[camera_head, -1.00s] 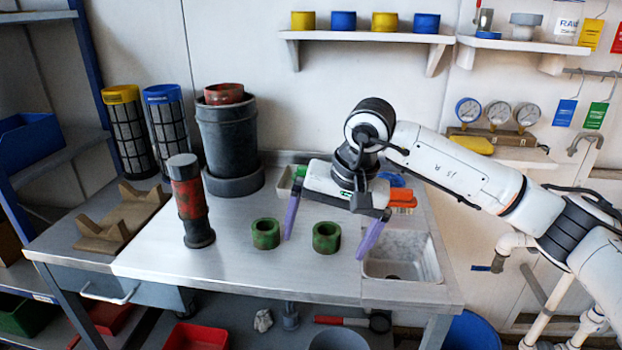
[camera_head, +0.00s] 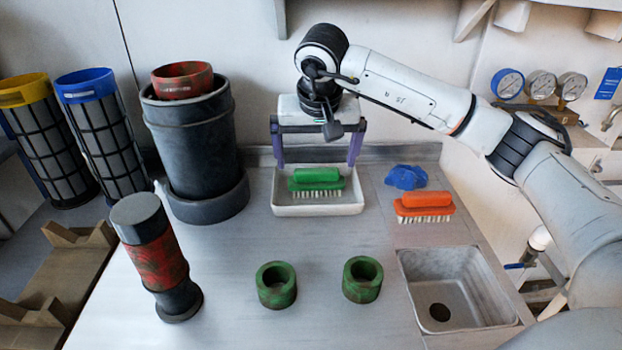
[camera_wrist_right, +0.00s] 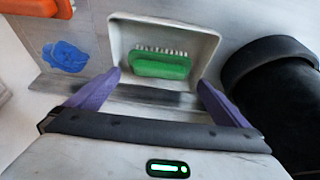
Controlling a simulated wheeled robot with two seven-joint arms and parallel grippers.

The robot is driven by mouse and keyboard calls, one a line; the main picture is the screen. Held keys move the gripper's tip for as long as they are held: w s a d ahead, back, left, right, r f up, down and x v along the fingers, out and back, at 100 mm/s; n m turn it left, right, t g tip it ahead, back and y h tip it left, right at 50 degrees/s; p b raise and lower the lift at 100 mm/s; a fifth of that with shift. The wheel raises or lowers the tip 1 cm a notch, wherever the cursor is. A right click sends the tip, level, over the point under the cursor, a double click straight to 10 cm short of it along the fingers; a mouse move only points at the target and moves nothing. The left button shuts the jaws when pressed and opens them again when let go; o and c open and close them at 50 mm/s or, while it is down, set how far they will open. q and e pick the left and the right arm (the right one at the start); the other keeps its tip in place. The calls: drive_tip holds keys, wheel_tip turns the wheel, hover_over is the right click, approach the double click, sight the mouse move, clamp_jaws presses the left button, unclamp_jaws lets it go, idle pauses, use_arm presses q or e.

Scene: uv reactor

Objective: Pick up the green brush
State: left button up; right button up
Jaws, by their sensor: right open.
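The green brush (camera_head: 316,180) lies in a white tray (camera_head: 318,210) at the back of the table, its pale bristles facing the front. My right gripper (camera_head: 317,162) is open and empty, with its purple fingers spread wide behind and above the tray. In the right wrist view the green brush (camera_wrist_right: 161,65) lies in the white tray (camera_wrist_right: 117,42), ahead of and between the open fingers (camera_wrist_right: 160,82). No finger visibly touches the brush. My left gripper is not in view.
An orange brush (camera_head: 424,205) and a blue cloth (camera_head: 406,177) lie right of the tray. A dark bucket (camera_head: 196,145) stands close on the left. Two green rings (camera_head: 276,285) and a sink (camera_head: 455,288) are in front.

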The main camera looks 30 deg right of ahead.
sight(317, 171)
drive_tip(key=x, duration=0.7)
drive_tip(key=shift+s+d+b, duration=0.1)
drive_tip(key=shift+s+b, duration=0.15)
drive_tip(key=shift+b, duration=0.1)
drive_tip(key=c, duration=0.8)
wheel_tip(317, 171, up, 10)
drive_tip(key=shift+r+p, duration=0.1)
drive_tip(key=shift+p, duration=0.55)
drive_tip(key=shift+c, duration=0.2)
